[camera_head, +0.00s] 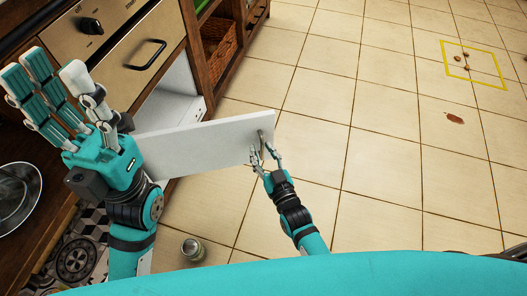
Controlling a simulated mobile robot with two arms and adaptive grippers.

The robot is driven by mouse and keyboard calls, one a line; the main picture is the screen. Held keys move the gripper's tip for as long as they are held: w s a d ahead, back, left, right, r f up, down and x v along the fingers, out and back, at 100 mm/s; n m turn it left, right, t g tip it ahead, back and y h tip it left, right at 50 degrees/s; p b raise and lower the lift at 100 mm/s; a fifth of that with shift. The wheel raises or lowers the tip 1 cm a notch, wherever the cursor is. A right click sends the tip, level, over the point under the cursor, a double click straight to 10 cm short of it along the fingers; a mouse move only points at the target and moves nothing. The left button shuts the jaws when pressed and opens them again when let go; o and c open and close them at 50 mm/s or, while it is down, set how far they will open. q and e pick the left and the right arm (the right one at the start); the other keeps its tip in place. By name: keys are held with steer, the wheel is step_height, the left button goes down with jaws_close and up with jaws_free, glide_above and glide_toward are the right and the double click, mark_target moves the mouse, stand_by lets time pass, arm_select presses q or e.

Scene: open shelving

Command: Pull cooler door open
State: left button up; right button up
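The cooler door (200,138) is a white panel standing swung out from a white cooler (172,92) under the counter, so part of the white interior shows. My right gripper (264,150) is at the door's outer end, with its fingers at the handle (262,136). The handle is small here, and I cannot tell whether the fingers are closed around it. My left gripper (62,90) is raised over the counter side, fingers spread and empty. My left arm hides the door's near left part.
A tan drawer front with a black handle (146,55) is above the cooler. A wicker basket (220,52) sits in the shelving. A can (192,249) stands on the floor below the door. A yellow square (474,66) and brown spots are at the right. The tiled floor's middle is clear.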

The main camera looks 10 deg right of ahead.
steer(key=v, duration=1.2)
